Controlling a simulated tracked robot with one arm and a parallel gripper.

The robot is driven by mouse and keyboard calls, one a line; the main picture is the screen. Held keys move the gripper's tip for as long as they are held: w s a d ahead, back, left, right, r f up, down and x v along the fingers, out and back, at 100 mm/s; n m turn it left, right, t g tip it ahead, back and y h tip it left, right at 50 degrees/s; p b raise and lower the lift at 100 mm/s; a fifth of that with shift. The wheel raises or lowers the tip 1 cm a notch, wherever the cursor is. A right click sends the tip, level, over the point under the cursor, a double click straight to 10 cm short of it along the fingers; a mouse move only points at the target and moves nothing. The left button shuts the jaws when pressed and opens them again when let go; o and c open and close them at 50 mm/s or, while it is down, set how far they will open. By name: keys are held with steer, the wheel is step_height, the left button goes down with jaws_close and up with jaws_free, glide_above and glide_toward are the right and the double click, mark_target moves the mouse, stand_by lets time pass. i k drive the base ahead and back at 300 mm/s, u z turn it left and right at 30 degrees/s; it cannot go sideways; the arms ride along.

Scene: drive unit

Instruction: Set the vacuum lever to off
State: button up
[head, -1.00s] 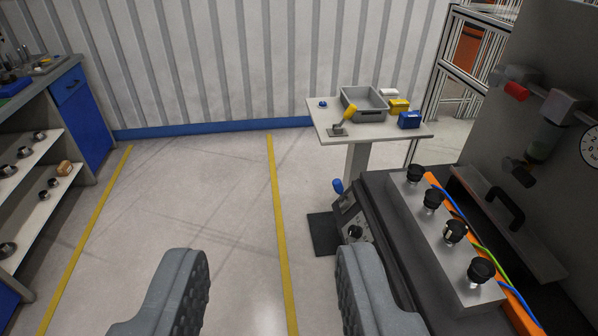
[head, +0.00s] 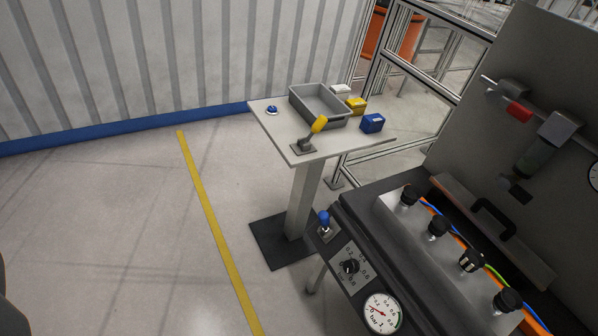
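A lever with a blue knob (head: 324,218) stands upright on a small plate at the front left corner of the dark bench. Behind it on the side table, a lever with a yellow handle (head: 319,124) leans up to the right from a grey base. I cannot read a label on either, so which is the vacuum lever is not certain. A dark grey piece at the lower left edge, seemingly part of my gripper (head: 8,300), is apart from both levers. The rest of the gripper is out of frame.
The bench panel carries a black dial knob (head: 349,267) and a round bar gauge (head: 382,312). A metal block with several black knobs (head: 438,226) is to the right. The side table (head: 277,127) holds a grey bin (head: 318,106) and small boxes. The floor left is clear.

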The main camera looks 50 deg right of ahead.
mark_target(323, 217)
steer(key=z, duration=0.4)
steer(key=i, duration=1)
steer(key=z, duration=0.65)
steer(key=k, duration=0.75)
steer(key=z, duration=0.2)
steer(key=i, duration=0.75)
steer(key=u, duration=0.1)
